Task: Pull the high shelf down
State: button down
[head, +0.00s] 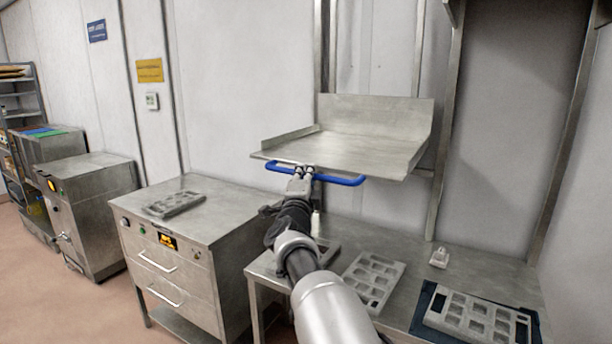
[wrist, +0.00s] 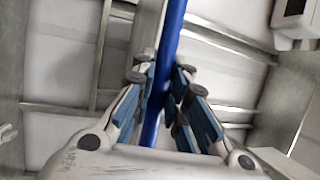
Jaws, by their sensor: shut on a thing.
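The high shelf (head: 350,152) is a bare metal tray with a raised back, held on upright rails against the wall above the workbench. A blue bar handle (head: 340,180) runs along its front edge. My gripper (head: 301,172) is at the left-middle part of this handle. In the wrist view, the blue bar (wrist: 173,30) passes between the two fingers of my gripper (wrist: 165,90), which are shut on it. The part of the handle behind the fingers is hidden.
Below the shelf, a metal workbench (head: 410,262) carries mould trays (head: 372,280), a dark mat with another mould (head: 478,318) and a small pale object (head: 439,257). A drawer cabinet (head: 190,225) stands left with a mould (head: 174,204) on top. Space directly under the shelf is mostly open.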

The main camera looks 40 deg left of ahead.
jog(key=shift+w+f, duration=0.1)
jog(key=shift+f, duration=0.35)
jog(key=c, duration=1.6)
grip_release()
jog(key=shift+o, duration=0.2)
jog(key=shift+r, duration=0.15)
jog(key=v, duration=1.2)
jog(key=shift+d+r, duration=0.1)
